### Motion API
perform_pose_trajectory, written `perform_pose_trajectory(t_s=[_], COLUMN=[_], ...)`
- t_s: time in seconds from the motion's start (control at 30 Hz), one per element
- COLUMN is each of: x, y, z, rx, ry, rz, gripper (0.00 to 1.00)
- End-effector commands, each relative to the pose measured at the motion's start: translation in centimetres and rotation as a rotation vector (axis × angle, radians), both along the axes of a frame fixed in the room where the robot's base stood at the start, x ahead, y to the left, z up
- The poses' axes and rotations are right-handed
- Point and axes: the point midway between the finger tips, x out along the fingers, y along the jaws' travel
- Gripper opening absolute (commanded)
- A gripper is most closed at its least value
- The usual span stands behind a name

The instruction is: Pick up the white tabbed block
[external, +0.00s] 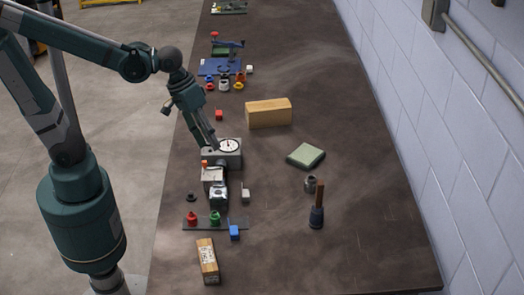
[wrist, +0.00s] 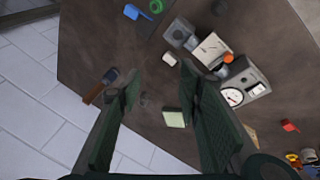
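A small off-white block (external: 245,194), probably the tabbed block, stands on the table right of a grey device. It also shows in the wrist view as a pale block (wrist: 170,58) beside that device; its tab is too small to make out. A second small white block (external: 249,69) lies farther back near the blue plate. My gripper (wrist: 160,78) is open and empty, its two dark fingers well apart. In the wrist view the pale block appears just beyond the fingertips, near the right finger. In the external view my gripper (external: 214,148) is beside the gauge box, above the table.
The gauge box (external: 229,153), a beige box (external: 212,176) and a grey device (external: 219,196) stand in a row left of the block. A mallet (external: 317,214), a dark cup (external: 310,184) and a green pad (external: 306,156) lie to the right. The table's front right is clear.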

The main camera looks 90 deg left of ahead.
Motion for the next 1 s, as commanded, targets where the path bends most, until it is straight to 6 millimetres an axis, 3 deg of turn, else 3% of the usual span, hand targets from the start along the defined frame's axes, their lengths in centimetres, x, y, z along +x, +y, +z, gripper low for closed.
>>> perform_pose_trajectory(t_s=[0.57,1.0], x=[5.0,8.1], y=[1.6,3.1], z=[-4.9,-9.7], rx=[-0.186,-0.306], ry=[0.182,0.329], rz=[0.307,0.538], gripper=[0.35,0.35])
